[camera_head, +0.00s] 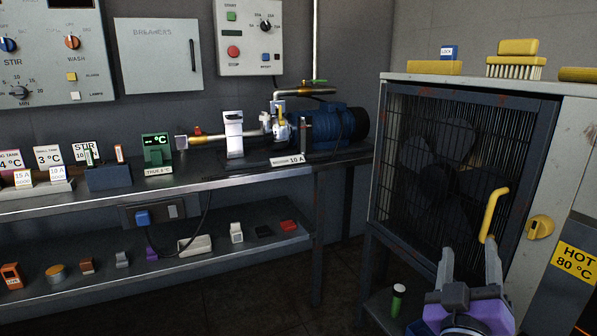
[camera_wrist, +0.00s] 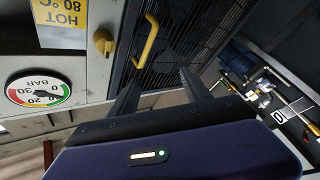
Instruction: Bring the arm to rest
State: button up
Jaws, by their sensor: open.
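My gripper (camera_head: 470,268) is at the lower right of the head view, in front of the grey cabinet with the fan grille. Its two fingers are spread apart, with nothing between them. In the wrist view my gripper (camera_wrist: 158,92) shows both dark fingers apart, pointing at the grille. A yellow handle (camera_head: 491,215) on the grille door is just beyond and above the fingertips in the head view. The handle (camera_wrist: 147,42) appears beyond the fingers in the wrist view. I cannot tell the exact gap between fingers and handle.
Brushes (camera_head: 515,67) lie on top. The steel bench (camera_head: 240,170) with a blue pump (camera_head: 335,127) runs along the left. Dark floor lies between.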

jog(key=s+a+f+n+t+y, duration=0.2)
jog(key=s+a+f+n+y, duration=0.1)
jog(key=s+a+f+y, duration=0.85)
jog(key=s+f+m+g, duration=0.2)
jog(key=s+f, duration=0.3)
jog(key=s, duration=0.9)
jog(key=s+f+m+g, duration=0.2)
jog(key=s+f+g, duration=0.15)
jog(key=s, duration=0.95)
notch_tip(320, 180, up, 34)
jog(key=p, duration=3.4)
jog(key=shift+s+a+f, duration=0.15)
jog(key=shift+f, duration=0.1)
jog(key=shift+t, duration=0.25)
jog(key=shift+c, duration=0.5)
